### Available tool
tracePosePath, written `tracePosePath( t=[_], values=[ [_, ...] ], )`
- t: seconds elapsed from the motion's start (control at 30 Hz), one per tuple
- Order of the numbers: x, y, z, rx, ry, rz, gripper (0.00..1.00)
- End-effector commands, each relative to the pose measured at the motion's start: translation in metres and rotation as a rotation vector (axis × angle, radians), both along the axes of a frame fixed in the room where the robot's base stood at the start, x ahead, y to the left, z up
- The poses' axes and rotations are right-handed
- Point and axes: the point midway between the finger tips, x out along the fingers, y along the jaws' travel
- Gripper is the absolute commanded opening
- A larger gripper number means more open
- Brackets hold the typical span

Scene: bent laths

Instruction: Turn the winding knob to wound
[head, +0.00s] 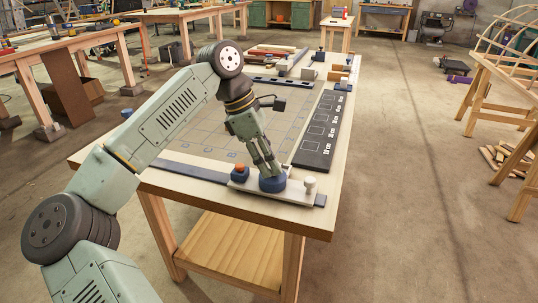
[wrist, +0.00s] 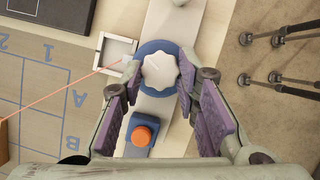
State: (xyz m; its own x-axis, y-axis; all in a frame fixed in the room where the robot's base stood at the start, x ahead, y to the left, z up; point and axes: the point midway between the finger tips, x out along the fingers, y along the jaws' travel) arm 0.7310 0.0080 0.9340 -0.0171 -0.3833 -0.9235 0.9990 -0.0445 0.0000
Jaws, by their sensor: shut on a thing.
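The winding knob (wrist: 160,74) is a pale grey, scalloped disc on a round blue base (wrist: 150,47). In the head view the blue base (head: 272,185) sits on a pale plate at the near end of the workbench, and the knob is hidden by my fingers. My gripper (head: 270,171) points down onto it. In the wrist view my gripper (wrist: 162,76) has its purple-padded fingers on either side of the knob, shut on it. I see no readable wound label, and the knob's setting cannot be told.
An orange button (wrist: 141,134) on a blue block stands close beside the knob; it also shows in the head view (head: 240,169). A white post (head: 310,183) stands to the right. A black marked board (head: 323,130) lies beyond. An orange cord (wrist: 60,97) crosses the gridded bench top.

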Motion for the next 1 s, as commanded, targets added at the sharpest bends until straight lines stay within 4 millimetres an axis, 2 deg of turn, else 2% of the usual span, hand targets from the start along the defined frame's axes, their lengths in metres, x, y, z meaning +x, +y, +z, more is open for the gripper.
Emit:
tracePosePath(
  t=[1.0],
  values=[
    [0.0071,-0.0044,0.0044,0.003,0.004,-0.965,0.01]
  ],
)
